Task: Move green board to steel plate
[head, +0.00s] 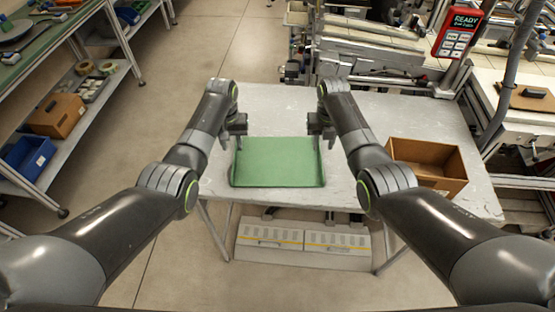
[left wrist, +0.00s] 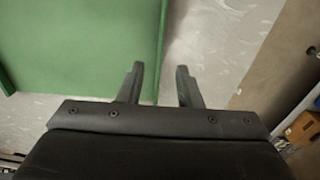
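The green board (head: 278,165) lies flat on the pale worn table, with raised dark edges at its left and right sides. My left gripper (head: 231,146) is open at the board's left edge. In the left wrist view the board (left wrist: 80,45) fills the left side, and its rim runs between the two parted fingers (left wrist: 158,85). I cannot tell whether the fingers touch it. My right gripper (head: 322,145) is at the board's right edge with its fingers apart. A grey round plate (head: 14,31) lies on the bench at the far left; I cannot tell whether it is steel.
An open brown box (head: 427,163) stands on the table's right side. Bare table (head: 270,105) lies behind the board. A shelf unit with a blue bin (head: 28,157) and a brown box (head: 56,114) stands at left. Machinery (head: 365,55) lines the back.

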